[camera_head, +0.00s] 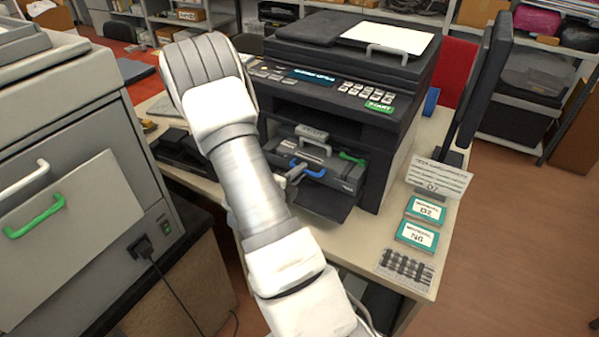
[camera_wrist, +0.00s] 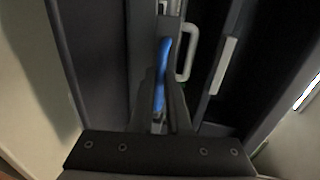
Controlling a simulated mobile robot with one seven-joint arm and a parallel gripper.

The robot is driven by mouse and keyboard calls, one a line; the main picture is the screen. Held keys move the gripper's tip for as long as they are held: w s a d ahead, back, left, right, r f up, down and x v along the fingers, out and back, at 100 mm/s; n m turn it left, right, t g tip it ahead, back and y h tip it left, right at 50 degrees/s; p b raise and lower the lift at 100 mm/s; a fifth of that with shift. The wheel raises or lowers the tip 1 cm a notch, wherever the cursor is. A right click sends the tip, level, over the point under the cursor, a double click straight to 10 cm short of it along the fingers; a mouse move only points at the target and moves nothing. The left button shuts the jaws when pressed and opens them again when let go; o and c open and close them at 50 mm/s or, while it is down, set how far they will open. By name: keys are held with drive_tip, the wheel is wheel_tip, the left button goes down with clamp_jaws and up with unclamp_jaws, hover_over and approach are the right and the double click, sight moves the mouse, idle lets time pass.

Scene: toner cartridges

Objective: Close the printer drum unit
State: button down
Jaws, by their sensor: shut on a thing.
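The black printer (camera_head: 345,80) stands on the table with its front opening facing me. The drum unit (camera_head: 325,160) shows in that opening, with a grey handle on top, a green handle (camera_head: 352,158) at right and a blue handle (camera_head: 307,169) at its front. My gripper (camera_head: 293,178) is at the front left of the drum unit. In the wrist view the blue handle (camera_wrist: 162,72) lies between the two fingers of my gripper (camera_wrist: 160,100), which is shut on it. My arm hides part of the printer's left side. How far the drum unit stands out is hard to tell.
A dark front flap (camera_head: 322,200) is folded down below the opening. Right of the printer are a label card (camera_head: 440,178), two teal boxes (camera_head: 424,212) and a patterned card (camera_head: 406,269). A grey machine (camera_head: 80,190) stands at left.

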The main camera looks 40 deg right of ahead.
sight(318, 152)
drive_tip(key=x, duration=0.3)
drive_tip(key=r+x, duration=0.1)
drive_tip(key=x, duration=0.2)
drive_tip(key=r+x, duration=0.1)
drive_tip(key=x, duration=0.2)
drive_tip(key=shift+d, duration=0.1)
drive_tip(key=shift+w+d+r, duration=0.1)
drive_tip(key=shift+w+d, duration=0.05)
drive_tip(key=shift+d, duration=0.15)
drive_tip(key=c, duration=0.9)
unclamp_jaws()
drive_tip(key=shift+d, duration=0.15)
drive_tip(key=p+v, duration=0.1)
drive_tip(key=v, duration=1.6)
drive_tip(key=shift+a+p, duration=0.25)
drive_tip(key=shift+p, duration=0.15)
